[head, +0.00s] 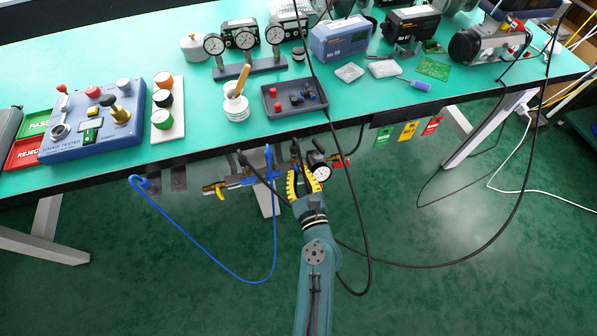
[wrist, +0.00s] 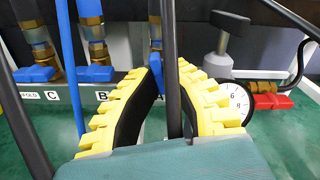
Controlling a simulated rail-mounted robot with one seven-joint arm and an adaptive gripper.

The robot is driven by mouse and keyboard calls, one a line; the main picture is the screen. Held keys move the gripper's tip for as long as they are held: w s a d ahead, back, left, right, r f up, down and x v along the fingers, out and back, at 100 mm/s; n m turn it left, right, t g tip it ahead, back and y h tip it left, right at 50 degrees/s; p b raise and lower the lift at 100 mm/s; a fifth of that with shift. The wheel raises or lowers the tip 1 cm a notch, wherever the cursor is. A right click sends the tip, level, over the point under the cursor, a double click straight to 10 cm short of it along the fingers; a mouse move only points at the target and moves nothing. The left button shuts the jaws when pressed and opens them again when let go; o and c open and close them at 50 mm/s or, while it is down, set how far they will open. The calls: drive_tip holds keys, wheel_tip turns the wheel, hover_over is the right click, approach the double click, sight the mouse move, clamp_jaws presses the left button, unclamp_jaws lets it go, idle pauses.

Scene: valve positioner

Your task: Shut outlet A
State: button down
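The manifold shows in the wrist view with label C (wrist: 52,96) and label B (wrist: 102,96). The label behind my gripper is mostly hidden. The blue lever at C (wrist: 36,74) and the blue lever at B (wrist: 96,74) lie crosswise. A third blue lever (wrist: 156,68), in the position in line after B, stands upright along its pipe. My gripper (wrist: 167,62) has its yellow fingers apart, with this lever between the tips, near the left one. I cannot tell whether they touch. In the head view my gripper (head: 303,174) is at the manifold below the bench edge.
A black hose (wrist: 170,60) runs down in front of the finger gap. A blue hose (wrist: 70,60) hangs left of B. A white gauge (wrist: 235,103) and a red lever (wrist: 272,102) are at the right. The green bench (head: 380,95) overhangs the manifold.

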drive_tip(key=n+b, duration=0.1)
drive_tip(key=n, duration=0.2)
drive_tip(key=shift+f, duration=0.15)
drive_tip(key=n+b, duration=0.1)
drive_tip(key=n, duration=0.3)
drive_tip(key=shift+n, duration=0.3)
drive_tip(key=n+b, duration=0.2)
drive_tip(key=n, duration=0.2)
drive_tip(key=shift+n+b, duration=0.5)
drive_tip(key=shift+n, duration=1)
drive_tip(key=c, duration=1.2)
unclamp_jaws()
drive_tip(key=shift+w+r, duration=0.1)
drive_tip(key=shift+r, duration=0.1)
drive_tip(key=shift+o, duration=0.2)
